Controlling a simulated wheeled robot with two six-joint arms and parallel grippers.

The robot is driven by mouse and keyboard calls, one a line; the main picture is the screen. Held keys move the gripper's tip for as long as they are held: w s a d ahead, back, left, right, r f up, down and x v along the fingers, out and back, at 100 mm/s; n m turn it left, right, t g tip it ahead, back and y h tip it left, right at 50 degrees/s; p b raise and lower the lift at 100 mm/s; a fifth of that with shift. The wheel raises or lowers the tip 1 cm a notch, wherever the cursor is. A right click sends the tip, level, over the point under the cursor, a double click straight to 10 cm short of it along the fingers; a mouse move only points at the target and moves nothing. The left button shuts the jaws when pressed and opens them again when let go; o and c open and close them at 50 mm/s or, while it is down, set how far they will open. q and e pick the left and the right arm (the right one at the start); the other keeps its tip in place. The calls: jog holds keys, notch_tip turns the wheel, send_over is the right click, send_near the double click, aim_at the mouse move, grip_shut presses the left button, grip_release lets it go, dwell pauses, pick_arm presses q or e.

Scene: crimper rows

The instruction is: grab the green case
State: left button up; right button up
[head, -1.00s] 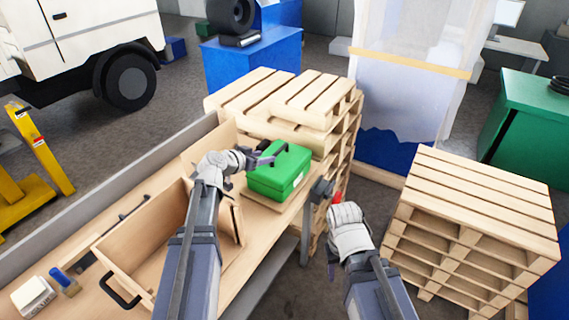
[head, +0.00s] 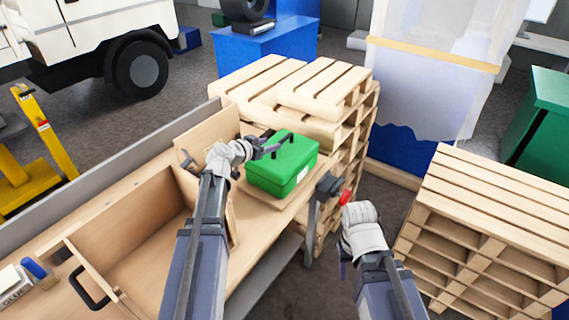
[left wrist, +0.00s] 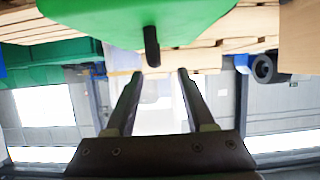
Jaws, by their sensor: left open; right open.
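The green case (head: 283,167) stands on a wooden board at the far end of the bench, its dark handle on top. In the left wrist view the green case (left wrist: 135,18) fills the top, and its dark handle (left wrist: 152,47) sticks out between the fingers and just beyond their tips. My left gripper (head: 272,142) is open at the handle, its fingers on either side with gaps; it also shows in the left wrist view (left wrist: 160,73). My right gripper (head: 345,262) is low right of the bench, away from the case, its fingers mostly hidden by the arm.
A wooden box (head: 130,235) with a black handle stands on the bench, left of my left arm. A vise-like dark tool with a red end (head: 330,187) sits at the bench's right edge. Pallet stacks (head: 320,90) stand behind the case and at right (head: 490,210).

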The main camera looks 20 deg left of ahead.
aim_at(283, 139)
pick_arm(q)
jog(key=b+x, duration=0.1)
jog(key=x, duration=0.1)
jog(key=shift+w+d+f, duration=0.1)
jog(key=shift+w+f, duration=0.1)
jog(key=shift+w, duration=0.05)
jog(key=shift+d+b+x, duration=0.25)
jog(key=shift+b+x, duration=0.65)
jog(key=shift+x, duration=1.2)
jog(key=shift+w+d+f, duration=0.15)
jog(key=shift+w+d, duration=0.1)
jog(key=shift+w, duration=0.1)
jog(key=shift+s, duration=0.1)
grip_shut()
